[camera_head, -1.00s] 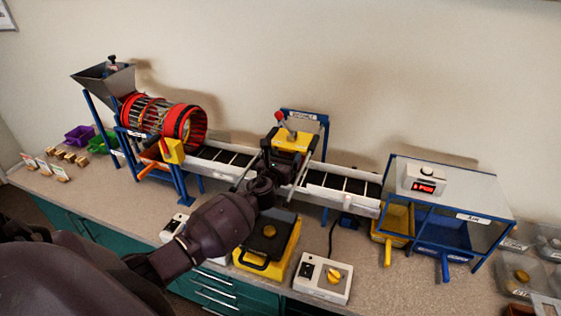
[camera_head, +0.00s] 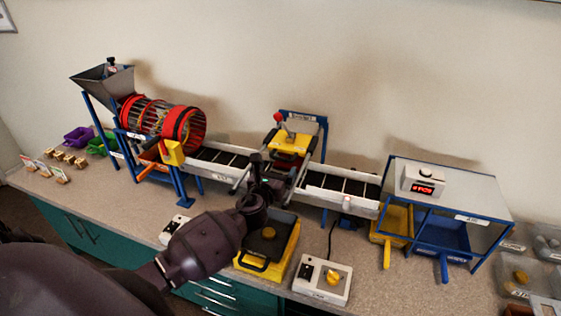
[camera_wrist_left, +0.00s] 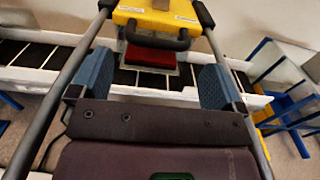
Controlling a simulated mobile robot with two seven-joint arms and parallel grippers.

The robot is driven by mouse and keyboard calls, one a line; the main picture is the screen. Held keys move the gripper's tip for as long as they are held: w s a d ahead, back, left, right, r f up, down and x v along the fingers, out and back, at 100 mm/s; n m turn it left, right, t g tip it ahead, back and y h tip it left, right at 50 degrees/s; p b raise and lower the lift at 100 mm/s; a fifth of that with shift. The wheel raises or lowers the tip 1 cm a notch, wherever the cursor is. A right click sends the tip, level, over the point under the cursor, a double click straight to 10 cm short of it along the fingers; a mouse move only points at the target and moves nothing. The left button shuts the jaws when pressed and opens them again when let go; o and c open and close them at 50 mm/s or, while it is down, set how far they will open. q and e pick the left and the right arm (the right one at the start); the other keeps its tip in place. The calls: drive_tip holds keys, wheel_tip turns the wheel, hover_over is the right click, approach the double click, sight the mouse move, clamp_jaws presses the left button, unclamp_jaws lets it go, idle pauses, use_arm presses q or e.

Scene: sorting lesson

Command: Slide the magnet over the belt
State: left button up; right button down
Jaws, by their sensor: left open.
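The magnet (camera_head: 289,142) is a yellow block with a red-knobbed lever on top, at the blue stand behind the belt. In the left wrist view the magnet (camera_wrist_left: 157,17) shows a black handle on its near side and a red block below it. Two grey rails run from it toward me across the belt (camera_head: 340,183). My left gripper (camera_head: 266,170) is open in front of the magnet, at the belt's near side. Its blue finger pads (camera_wrist_left: 155,82) stand apart, with the handle ahead of them and nothing between them. My right gripper is out of view.
A red-ringed drum (camera_head: 165,118) and a grey hopper (camera_head: 104,78) stand left. A blue-framed table (camera_head: 470,190) with yellow and blue bins beneath stands right.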

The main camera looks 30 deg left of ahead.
use_arm(q)
drive_tip(key=v, duration=0.4)
drive_tip(key=shift+s+d, duration=0.1)
drive_tip(key=shift+s, duration=0.15)
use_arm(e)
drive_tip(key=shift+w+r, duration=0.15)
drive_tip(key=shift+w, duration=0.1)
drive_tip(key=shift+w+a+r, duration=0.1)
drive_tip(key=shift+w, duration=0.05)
use_arm(q)
drive_tip(key=shift+f, duration=0.1)
